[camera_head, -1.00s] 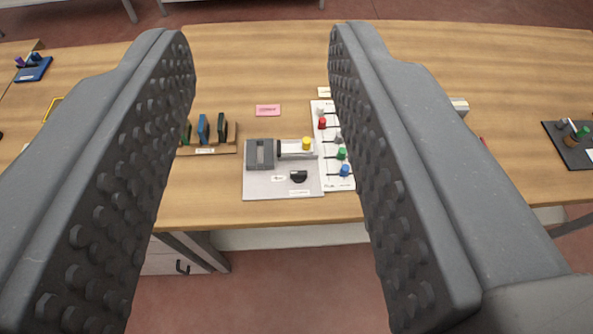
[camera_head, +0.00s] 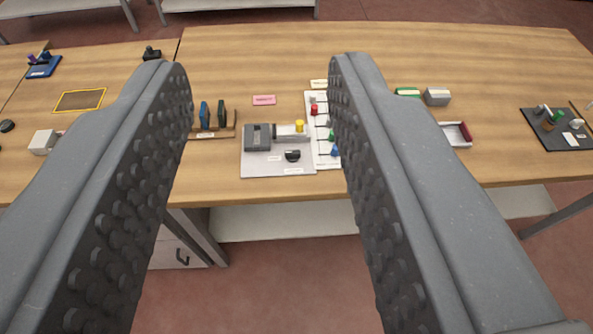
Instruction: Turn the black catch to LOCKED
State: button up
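The black catch (camera_head: 293,156) is a small dark knob on the front right of a grey plate (camera_head: 262,170) on the wooden table. The same plate bears a dark grey block (camera_head: 257,138) and a light cylinder with a yellow knob (camera_head: 299,126). Small white labels lie near the catch; their words are too small to read. My gripper (camera_head: 262,75) is open and empty, its two studded fingers wide apart. The plate shows between the fingers, farther off, and neither finger touches it.
A white panel (camera_head: 323,163) with coloured knobs is right of the plate, partly behind the right finger. A wooden rack (camera_head: 225,132) with upright pieces is at left. A pink label (camera_head: 264,100) lies behind. A dark tray (camera_head: 560,140) is far right.

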aim_at(292, 156)
jog(key=z, duration=0.35)
jog(key=i, duration=0.85)
jog(key=u, duration=0.35)
